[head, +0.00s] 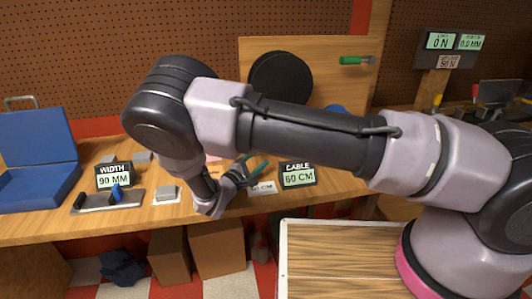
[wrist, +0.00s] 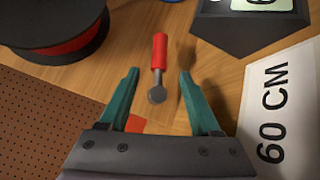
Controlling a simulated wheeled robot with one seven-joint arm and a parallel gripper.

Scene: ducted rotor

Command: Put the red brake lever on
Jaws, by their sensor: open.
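The red brake lever (wrist: 159,52) has a red grip and a grey metal end with a round knob. In the wrist view it is on or just above the wooden surface, between the two teal fingers. My gripper (wrist: 159,73) is open, with a finger on each side of the lever and visible gaps to both. In the head view my gripper (head: 254,170) is low over the workbench, left of the CABLE 60 CM display. I cannot make out the lever in the head view, where my arm covers much of the bench.
A black spool with a red band (wrist: 62,35) stands close by in the wrist view. A 60 CM card (wrist: 275,110) and a dark display base (wrist: 250,32) lie to the right. The CABLE display (head: 298,176), WIDTH display (head: 114,178) and blue case (head: 35,145) stand on the bench.

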